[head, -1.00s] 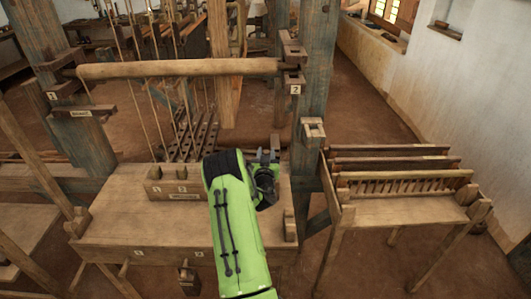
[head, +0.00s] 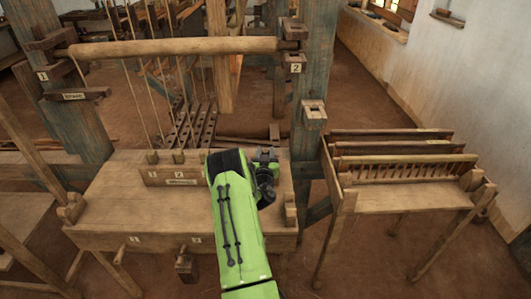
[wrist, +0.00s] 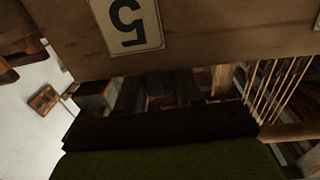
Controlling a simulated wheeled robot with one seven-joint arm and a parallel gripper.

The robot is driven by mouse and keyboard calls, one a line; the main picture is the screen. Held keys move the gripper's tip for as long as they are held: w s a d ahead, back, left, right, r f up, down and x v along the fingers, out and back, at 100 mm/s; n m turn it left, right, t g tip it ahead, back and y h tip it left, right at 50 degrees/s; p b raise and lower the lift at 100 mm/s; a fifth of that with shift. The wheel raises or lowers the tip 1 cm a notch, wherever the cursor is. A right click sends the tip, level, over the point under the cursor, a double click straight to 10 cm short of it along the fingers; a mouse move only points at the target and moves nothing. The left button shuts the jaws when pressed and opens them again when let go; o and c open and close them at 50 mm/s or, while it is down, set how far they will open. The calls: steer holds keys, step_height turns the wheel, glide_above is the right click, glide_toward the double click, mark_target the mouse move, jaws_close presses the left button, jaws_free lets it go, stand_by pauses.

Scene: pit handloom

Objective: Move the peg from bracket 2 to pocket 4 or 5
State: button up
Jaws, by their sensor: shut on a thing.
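My gripper (head: 266,160) is at the right part of the loom's front bench, behind my green arm in the head view. It is shut on a small upright brown piece (head: 274,132), which looks like the peg. Its lower end is hidden. The pocket block (head: 150,174) on the bench has labels 1 and 2 at its left; my arm hides its right part. In the wrist view, a wooden board with an upside-down label 5 (wrist: 127,22) is close in front. The post with label 2 (head: 295,68) stands behind and right of my gripper.
A roller beam (head: 175,47) spans the two posts above the bench. A wooden bracket (head: 313,115) juts from the right post. A rack table (head: 405,208) stands at the right. Cords hang behind the block. The bench top left of my arm is clear.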

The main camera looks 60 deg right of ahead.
stand_by(0.4)
steer(key=o, duration=1.1)
